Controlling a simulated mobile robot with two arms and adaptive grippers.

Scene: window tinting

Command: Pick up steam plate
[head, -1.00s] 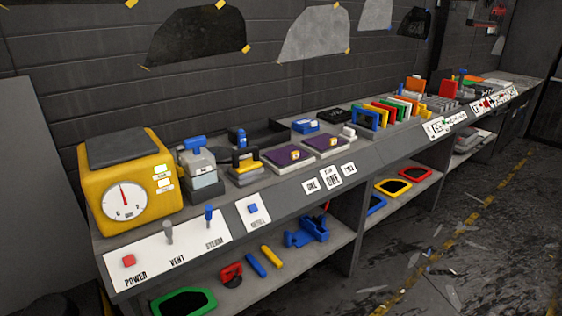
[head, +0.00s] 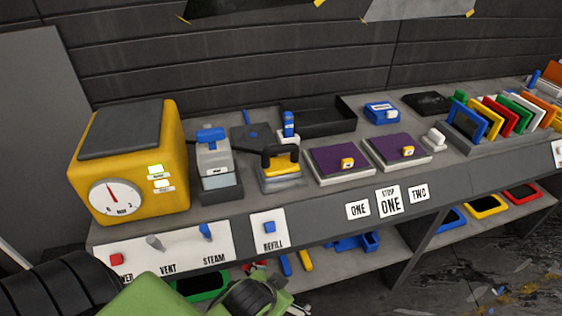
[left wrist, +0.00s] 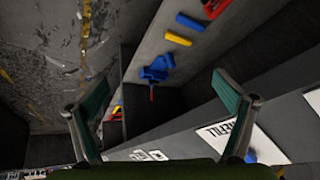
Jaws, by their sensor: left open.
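What looks like the steam plate (head: 281,176), a yellow iron-like tool with a black handle, sits on a grey stand on the bench in the head view. It is right of the grey-and-blue bottle unit and left of the purple pads. My left arm enters at the bottom left of the head view, in front of the bench and below the plate; its fingers are not clear there. In the left wrist view my left gripper (left wrist: 160,88) is open, with two separated teal-padded fingers and nothing between them. The plate is not visible in that view. My right gripper is not in view.
A yellow steam machine (head: 125,165) with a dial stands at the bench's left end. The control panel (head: 190,250) has power, vent and steam controls. Two purple pads (head: 339,160) (head: 396,150) lie right of the plate. A lower shelf holds a blue tool (left wrist: 157,70).

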